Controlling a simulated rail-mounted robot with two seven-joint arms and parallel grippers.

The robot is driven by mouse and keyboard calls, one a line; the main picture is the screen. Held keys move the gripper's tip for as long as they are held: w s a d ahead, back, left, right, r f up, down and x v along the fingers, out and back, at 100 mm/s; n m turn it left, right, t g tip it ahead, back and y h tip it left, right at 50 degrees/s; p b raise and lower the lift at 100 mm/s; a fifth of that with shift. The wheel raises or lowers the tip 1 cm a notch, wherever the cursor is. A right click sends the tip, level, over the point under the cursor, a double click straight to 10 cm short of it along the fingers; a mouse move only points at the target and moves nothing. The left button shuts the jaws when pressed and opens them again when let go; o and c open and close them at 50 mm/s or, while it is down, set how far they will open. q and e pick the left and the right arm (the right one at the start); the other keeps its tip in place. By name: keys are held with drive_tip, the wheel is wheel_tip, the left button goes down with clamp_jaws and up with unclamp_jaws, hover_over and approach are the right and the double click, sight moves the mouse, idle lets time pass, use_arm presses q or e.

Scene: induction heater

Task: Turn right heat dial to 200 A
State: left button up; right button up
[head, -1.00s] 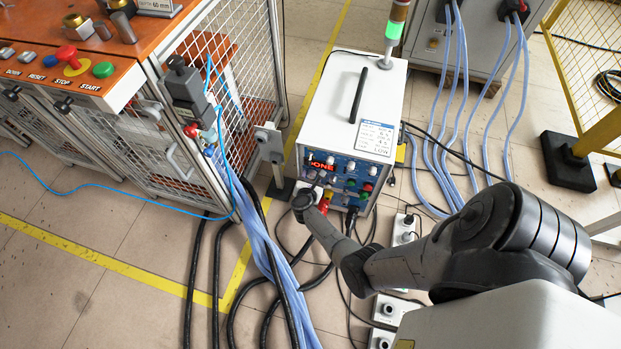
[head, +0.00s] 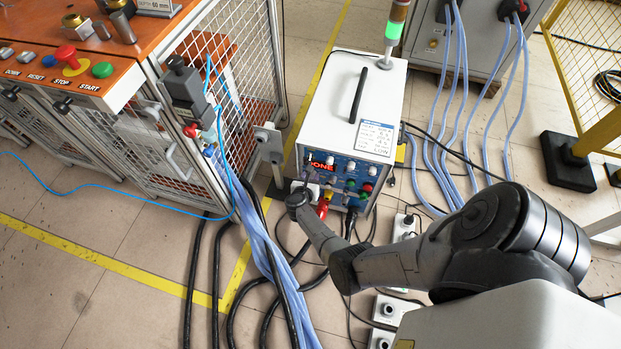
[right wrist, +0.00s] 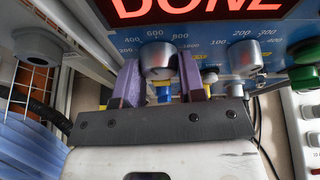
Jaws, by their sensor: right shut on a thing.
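The heater's front panel (head: 345,176) faces me in the head view. In the right wrist view, a silver dial (right wrist: 158,56) stands under the red display, with scale marks including 400, 600 and 800 around it. My right gripper (right wrist: 160,84) has its purple fingers on either side of this dial and is shut on it. A second silver dial (right wrist: 241,54), with marks 100, 200 and 300, sits to its right, apart from the fingers. I cannot read either pointer clearly. In the head view my right gripper (head: 303,186) is at the panel's lower left. My left gripper is not in view.
The red display (right wrist: 195,12) reads DONE. A fenced workbench (head: 125,80) stands close on the left. Blue hoses and black cables (head: 270,255) lie on the floor below the panel. Power strips (head: 385,310) lie near my right arm.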

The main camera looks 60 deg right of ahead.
drive_tip(key=shift+w+f+n+g+b, duration=0.15)
drive_tip(key=shift+n+g+b, duration=0.25)
drive_tip(key=shift+n+g, duration=0.45)
drive_tip(key=shift+n+g+h+b, duration=0.5)
drive_tip(key=shift+n+b, duration=0.15)
drive_tip(key=shift+n, duration=0.4)
drive_tip(key=n+g+h+b, duration=0.1)
drive_tip(key=n+b, duration=0.1)
drive_tip(key=shift+a+f+n, duration=0.1)
drive_tip(key=shift+n, duration=0.3)
drive_tip(key=shift+n+g+b, duration=0.45)
drive_tip(key=shift+n+b, duration=0.15)
drive_tip(key=shift+n, duration=0.1)
drive_tip(key=shift+n+h, duration=0.3)
drive_tip(key=shift+g+b, duration=0.3)
drive_tip(key=o, duration=0.9)
